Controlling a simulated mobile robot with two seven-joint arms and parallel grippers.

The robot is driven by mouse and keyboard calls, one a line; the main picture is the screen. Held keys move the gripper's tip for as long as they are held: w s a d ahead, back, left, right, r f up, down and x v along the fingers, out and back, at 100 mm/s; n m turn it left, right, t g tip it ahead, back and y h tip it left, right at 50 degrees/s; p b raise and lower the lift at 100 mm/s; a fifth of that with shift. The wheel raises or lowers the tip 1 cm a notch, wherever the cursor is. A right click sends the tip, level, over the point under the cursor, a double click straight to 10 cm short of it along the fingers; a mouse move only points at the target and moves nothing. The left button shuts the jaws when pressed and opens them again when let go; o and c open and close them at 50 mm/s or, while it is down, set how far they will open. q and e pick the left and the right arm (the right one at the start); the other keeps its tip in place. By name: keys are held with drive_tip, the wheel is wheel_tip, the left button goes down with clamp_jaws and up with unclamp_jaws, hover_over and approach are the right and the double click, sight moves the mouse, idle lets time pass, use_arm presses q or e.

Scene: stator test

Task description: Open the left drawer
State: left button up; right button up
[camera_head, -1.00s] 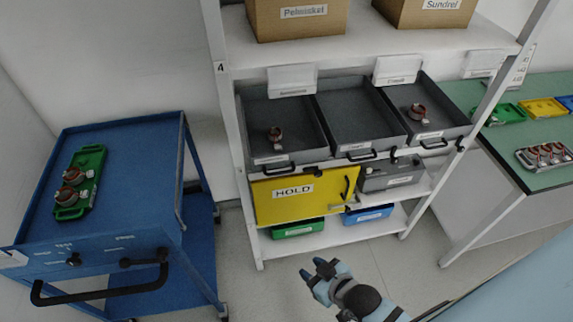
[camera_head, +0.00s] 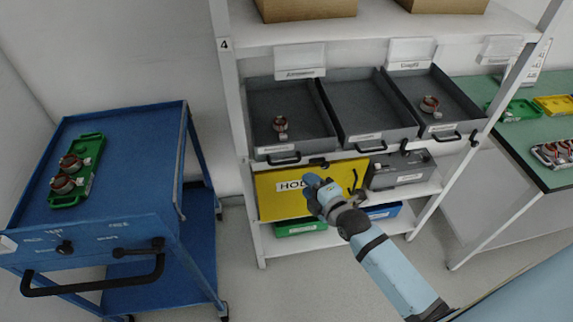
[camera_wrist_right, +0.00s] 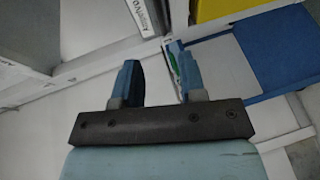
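The left drawer (camera_head: 290,133) is a grey open-topped tray at the left of the shelf row, with a black handle (camera_head: 284,159) on its front. The drawer appears pushed in. My right gripper (camera_head: 317,182) is in front of the yellow HOLD panel (camera_head: 272,203), below the left drawer's handle and apart from it. In the right wrist view its two blue fingers (camera_wrist_right: 157,82) stand apart with nothing between them. My left gripper is not in view.
A middle drawer (camera_head: 365,112) and a right drawer (camera_head: 440,102) sit beside it. The panel has a black handle (camera_head: 356,182). A blue cart (camera_head: 130,130) stands left, a green-topped bench (camera_head: 530,150) right. Floor between cart and shelf is clear.

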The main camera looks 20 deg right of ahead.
drive_tip(key=x, duration=1.1)
drive_tip(key=shift+w, duration=0.25)
drive_tip(key=shift+a+f, duration=0.1)
drive_tip(key=shift+a, duration=0.05)
drive_tip(key=shift+c, duration=0.2)
clamp_jaws()
